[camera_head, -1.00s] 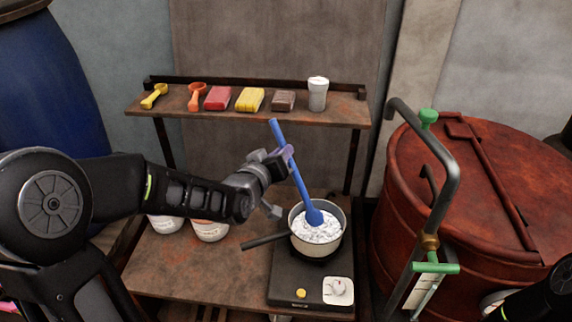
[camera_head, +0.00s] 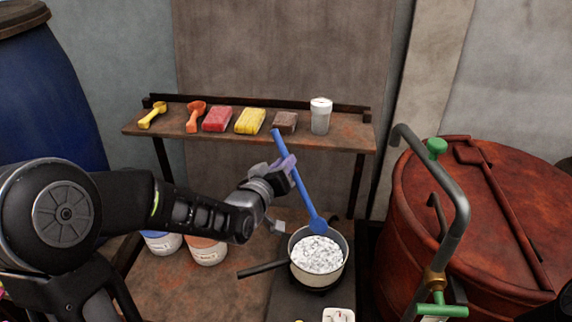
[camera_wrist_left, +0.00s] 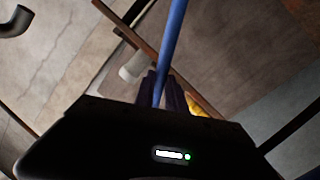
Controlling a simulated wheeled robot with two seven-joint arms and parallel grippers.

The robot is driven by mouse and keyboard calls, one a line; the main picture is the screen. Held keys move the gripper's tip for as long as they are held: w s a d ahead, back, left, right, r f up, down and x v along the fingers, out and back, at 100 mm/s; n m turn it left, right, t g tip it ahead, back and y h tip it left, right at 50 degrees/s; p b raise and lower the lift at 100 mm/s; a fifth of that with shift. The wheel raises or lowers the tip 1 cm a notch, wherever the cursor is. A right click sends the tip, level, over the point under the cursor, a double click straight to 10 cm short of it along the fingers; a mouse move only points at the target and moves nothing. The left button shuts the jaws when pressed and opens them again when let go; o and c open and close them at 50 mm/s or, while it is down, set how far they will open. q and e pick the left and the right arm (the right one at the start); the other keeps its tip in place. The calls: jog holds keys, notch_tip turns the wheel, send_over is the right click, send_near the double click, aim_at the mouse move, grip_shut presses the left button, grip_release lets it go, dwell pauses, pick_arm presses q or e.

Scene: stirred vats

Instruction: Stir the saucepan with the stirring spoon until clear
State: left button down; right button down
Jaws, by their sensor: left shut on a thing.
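The saucepan (camera_head: 302,274) sits on a dark hotplate, its dark handle pointing left. It holds white, lumpy, speckled contents (camera_head: 318,254). The blue stirring spoon (camera_head: 305,193) is tilted, its head at the pan's far rim, above the contents. I cannot tell whether the head touches the rim. My left gripper (camera_head: 284,168) is shut on the spoon's handle above the pan. In the left wrist view the blue handle (camera_wrist_left: 173,45) runs up between the fingers (camera_wrist_left: 163,92). My right gripper is not in view.
A shelf (camera_head: 180,131) behind holds a yellow scoop (camera_head: 152,114), an orange scoop (camera_head: 195,116), several coloured blocks and a white-topped cup (camera_head: 321,116). Two labelled tubs (camera_head: 207,250) stand left of the pan. A rusty red vat (camera_head: 490,220) and a bent grey pipe (camera_head: 452,230) are at right.

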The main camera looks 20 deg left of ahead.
pick_arm(q)
jog(key=shift+w+a+f+b, duration=0.55)
jog(key=shift+a+f+b, duration=0.9)
jog(key=shift+a+f, duration=0.65)
jog(key=s+d+f+b, duration=0.1)
jog(key=d+f+b, duration=0.4)
jog(key=f+b, duration=0.3)
jog(key=shift+s, duration=0.15)
jog(key=shift+s, duration=0.15)
